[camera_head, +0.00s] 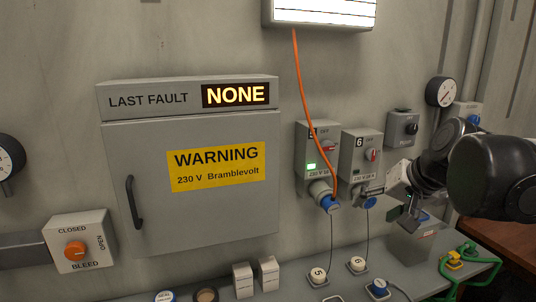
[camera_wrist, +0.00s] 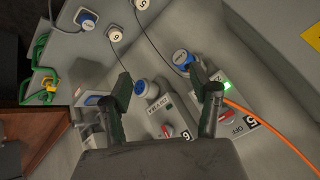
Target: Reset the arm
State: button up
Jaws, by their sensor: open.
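My arm reaches in from the right in the head view, and my gripper (camera_head: 402,208) hangs in front of the wall beside the number 6 switch box (camera_head: 361,156). In the wrist view my gripper (camera_wrist: 163,100) shows two dark fingers spread apart with nothing between them. Past the fingers are the blue cap of box 6 (camera_wrist: 140,87) and the blue plug (camera_wrist: 182,57) of box 5. The fingers look apart from both boxes, though the exact distance is hard to tell.
An orange cable (camera_head: 301,90) runs from the lit panel down to box 5 (camera_head: 317,142), whose green light is on. A grey cabinet (camera_head: 190,215) is closed; its display reads NONE. A shelf (camera_head: 340,283) below holds tags and small boxes. A green frame (camera_head: 475,265) stands at right.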

jog(key=s+a+f+n+h+b, duration=0.1)
jog(key=s+a+f, duration=0.1)
jog(key=s+f, duration=0.5)
jog(key=s+a+f+n+h+b, duration=0.1)
jog(key=s+f+n, duration=0.1)
jog(key=s+f, duration=0.5)
jog(key=s, duration=0.3)
jog(key=shift+a+h+b, duration=0.3)
jog(key=shift+a, duration=0.05)
jog(key=shift+f, duration=0.1)
